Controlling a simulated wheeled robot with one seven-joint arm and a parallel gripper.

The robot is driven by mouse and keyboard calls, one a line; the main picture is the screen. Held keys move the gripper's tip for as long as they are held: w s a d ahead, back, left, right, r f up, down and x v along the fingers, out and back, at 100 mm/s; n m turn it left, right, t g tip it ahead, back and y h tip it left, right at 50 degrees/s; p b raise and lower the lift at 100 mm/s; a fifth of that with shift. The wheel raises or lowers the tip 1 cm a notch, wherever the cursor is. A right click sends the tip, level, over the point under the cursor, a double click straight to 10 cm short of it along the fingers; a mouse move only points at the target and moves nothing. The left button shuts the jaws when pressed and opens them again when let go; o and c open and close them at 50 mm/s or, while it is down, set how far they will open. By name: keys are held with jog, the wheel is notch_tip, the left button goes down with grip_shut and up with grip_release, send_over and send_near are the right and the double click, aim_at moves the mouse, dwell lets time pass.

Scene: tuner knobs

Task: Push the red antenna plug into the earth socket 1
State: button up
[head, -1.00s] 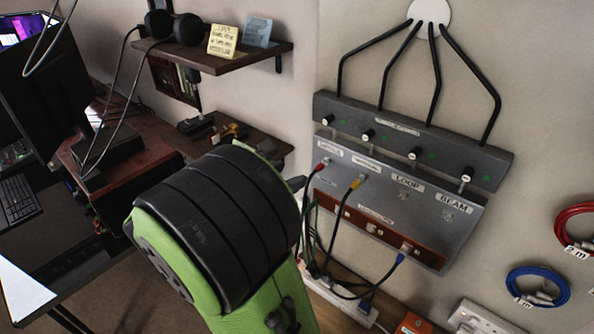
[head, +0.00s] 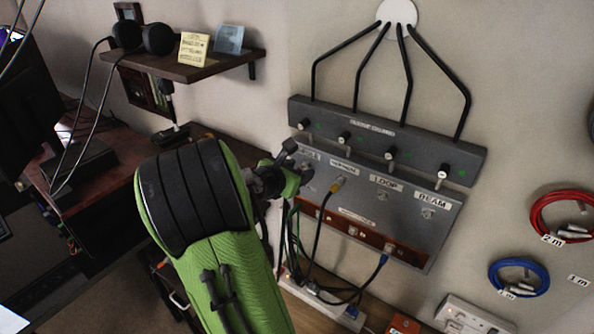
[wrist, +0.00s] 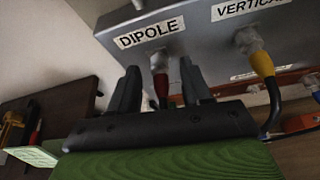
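The red antenna plug (wrist: 160,86) sits in the socket under the DIPOLE label on the grey panel (head: 405,213), its dark cable hanging down. My gripper (wrist: 160,72) is open in the wrist view, one finger on each side of the plug, with gaps visible between fingers and plug. In the head view my gripper (head: 296,165) is at the panel's left end and hides the plug. The earth sockets are on the brown strip (head: 372,239) along the panel's lower edge. Its left part is hidden by cables, and I cannot read which socket is 1.
A yellow plug (head: 337,184) sits under VERTICAL, just right of my gripper. A blue plug (head: 384,259) is at the strip's right. Dark cables hang below the panel. A knob rail (head: 375,135) runs above. A wooden shelf (head: 190,68) is at upper left.

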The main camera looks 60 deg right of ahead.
grip_shut()
jog(key=shift+a, duration=0.2)
jog(key=shift+w+a, duration=0.15)
jog(key=shift+a, duration=0.75)
jog(key=shift+w+a, duration=0.15)
jog(key=shift+a, duration=0.75)
